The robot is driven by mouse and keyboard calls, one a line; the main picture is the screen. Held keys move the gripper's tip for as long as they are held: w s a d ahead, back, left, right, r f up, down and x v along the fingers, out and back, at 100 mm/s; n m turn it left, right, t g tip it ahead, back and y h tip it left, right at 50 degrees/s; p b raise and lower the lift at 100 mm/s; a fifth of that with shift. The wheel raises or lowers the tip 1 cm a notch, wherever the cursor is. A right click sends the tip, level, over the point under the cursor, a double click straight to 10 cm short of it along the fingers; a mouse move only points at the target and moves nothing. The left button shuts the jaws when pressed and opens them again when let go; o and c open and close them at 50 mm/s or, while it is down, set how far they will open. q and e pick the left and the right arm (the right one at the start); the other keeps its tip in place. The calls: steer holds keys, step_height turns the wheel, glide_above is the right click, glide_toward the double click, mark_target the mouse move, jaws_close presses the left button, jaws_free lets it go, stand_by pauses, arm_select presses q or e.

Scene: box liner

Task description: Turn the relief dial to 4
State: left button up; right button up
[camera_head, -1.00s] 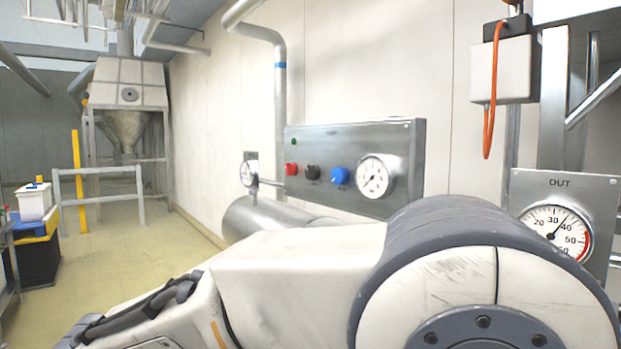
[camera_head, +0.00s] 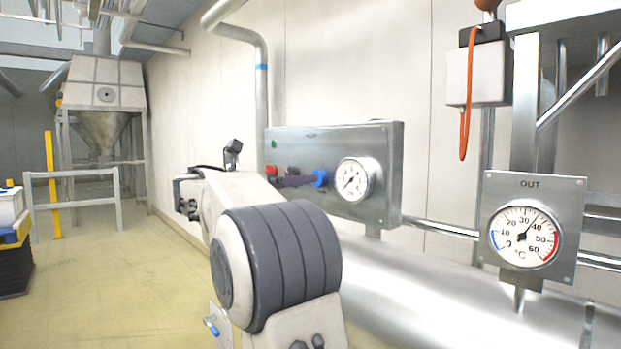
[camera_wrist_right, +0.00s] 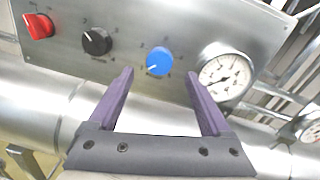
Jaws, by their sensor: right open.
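A steel panel (camera_head: 385,150) on the wall carries a red dial (camera_head: 271,170), a black dial (camera_wrist_right: 97,41) and a blue dial (camera_head: 321,178). Their labels are too small to read, so I cannot tell which one is the relief dial. My right gripper (camera_wrist_right: 158,74) is open, and its purple fingers point at the panel. The blue dial (camera_wrist_right: 159,61) shows between the fingertips in the wrist view, apparently ungripped. Its white pointer mark points lower left. My left gripper is not in view.
A round white gauge (camera_head: 354,180) sits right of the blue dial. A large steel pipe (camera_head: 430,300) runs below the panel. A thermometer marked OUT (camera_head: 524,237) stands at the right. Open floor (camera_head: 110,280) lies at the left.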

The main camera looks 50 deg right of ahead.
mark_target(322, 175)
steer(key=d, duration=0.5)
steer(key=shift+s+d+p, duration=0.1)
steer(key=shift+d+p, duration=0.05)
steer(key=shift+p, duration=0.2)
jaws_close()
